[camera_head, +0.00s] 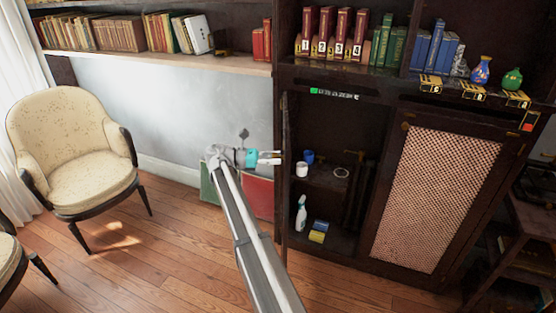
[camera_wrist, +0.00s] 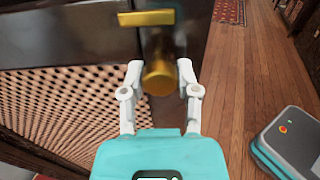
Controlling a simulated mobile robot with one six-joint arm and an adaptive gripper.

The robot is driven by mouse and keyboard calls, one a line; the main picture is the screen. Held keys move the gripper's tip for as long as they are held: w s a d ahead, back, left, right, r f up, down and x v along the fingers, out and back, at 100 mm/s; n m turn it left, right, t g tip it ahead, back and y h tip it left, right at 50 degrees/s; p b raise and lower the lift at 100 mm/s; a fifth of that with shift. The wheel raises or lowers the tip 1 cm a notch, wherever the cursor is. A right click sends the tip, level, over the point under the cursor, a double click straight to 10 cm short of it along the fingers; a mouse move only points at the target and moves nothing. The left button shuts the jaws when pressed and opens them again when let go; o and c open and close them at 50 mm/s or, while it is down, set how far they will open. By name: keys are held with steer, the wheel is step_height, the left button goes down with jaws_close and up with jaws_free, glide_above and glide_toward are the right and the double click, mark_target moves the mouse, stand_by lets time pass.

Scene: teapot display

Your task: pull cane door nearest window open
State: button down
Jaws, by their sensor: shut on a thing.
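The cane door nearest the window (camera_head: 284,190) stands swung out from the cabinet and shows nearly edge-on in the head view. In the wrist view its woven cane panel (camera_wrist: 60,112) fills the left side, with a dark frame around it. My gripper (camera_head: 278,158) is at the free side of this door. In the wrist view my gripper's two white fingers (camera_wrist: 160,80) sit on either side of the round brass knob (camera_wrist: 158,78), shut on it. A brass plate (camera_wrist: 146,18) is above the knob. The other cane door (camera_head: 440,195) is closed.
The open compartment holds a spray bottle (camera_head: 301,214), a white cup (camera_head: 302,169), a blue cup (camera_head: 308,156) and a yellow sponge (camera_head: 317,237). A cream armchair (camera_head: 75,150) stands left by the curtain. Red and green boards (camera_head: 258,195) lean behind my arm. Wood floor (camera_head: 150,255) is clear in front.

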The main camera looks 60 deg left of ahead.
steer(key=shift+w+d, duration=0.1)
steer(key=shift+w, duration=0.1)
steer(key=shift+c, duration=1.7)
jaws_free()
steer(key=v, duration=0.7)
steer(key=shift+s, duration=0.1)
